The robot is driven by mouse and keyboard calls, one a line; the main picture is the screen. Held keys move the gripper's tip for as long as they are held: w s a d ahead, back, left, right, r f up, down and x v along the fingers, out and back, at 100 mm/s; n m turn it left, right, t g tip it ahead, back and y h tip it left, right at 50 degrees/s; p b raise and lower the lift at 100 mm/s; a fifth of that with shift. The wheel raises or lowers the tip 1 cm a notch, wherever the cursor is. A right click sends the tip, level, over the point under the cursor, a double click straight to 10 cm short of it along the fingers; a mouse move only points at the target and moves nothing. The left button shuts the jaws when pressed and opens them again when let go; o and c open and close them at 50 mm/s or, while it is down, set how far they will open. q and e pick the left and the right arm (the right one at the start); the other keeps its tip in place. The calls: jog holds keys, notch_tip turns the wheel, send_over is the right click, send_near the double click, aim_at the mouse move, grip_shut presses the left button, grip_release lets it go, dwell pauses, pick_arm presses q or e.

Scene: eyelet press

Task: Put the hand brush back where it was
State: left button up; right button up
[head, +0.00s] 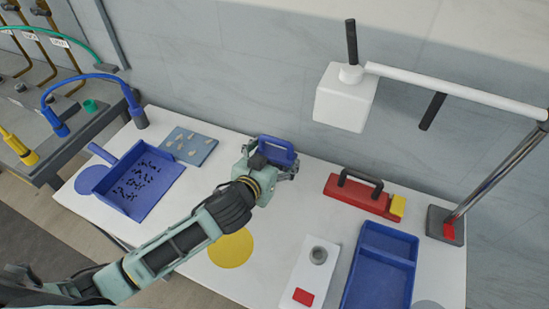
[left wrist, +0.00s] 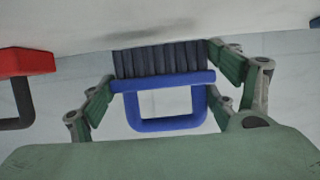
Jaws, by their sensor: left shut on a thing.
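The hand brush has a blue body with a loop handle and dark bristles. In the head view the brush (head: 277,152) is at the back of the white table, near the wall. My left gripper (head: 270,165) is shut on it. In the left wrist view the brush (left wrist: 163,85) sits between the two fingers of the left gripper (left wrist: 165,88), with its bristles towards the table top. A shadow lies by the bristles; I cannot tell whether they touch the table. My right gripper is not in view.
A blue dustpan (head: 112,178) with dark bits lies at left, beside a blue-grey mat (head: 205,136) with pale pieces. A yellow disc (head: 231,249) is in front. A red block (head: 350,196) with a black handle, a blue tray (head: 385,242) and a white lamp-like stand (head: 345,100) are at right.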

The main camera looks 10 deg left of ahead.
pick_arm(q)
jog(key=shift+f, duration=0.25)
jog(key=shift+f+b, duration=0.35)
jog(key=shift+f, duration=0.3)
jog(key=o, duration=1.3)
jog(key=shift+c, duration=0.2)
jog(key=shift+o, duration=0.4)
jog(key=shift+r, duration=0.15)
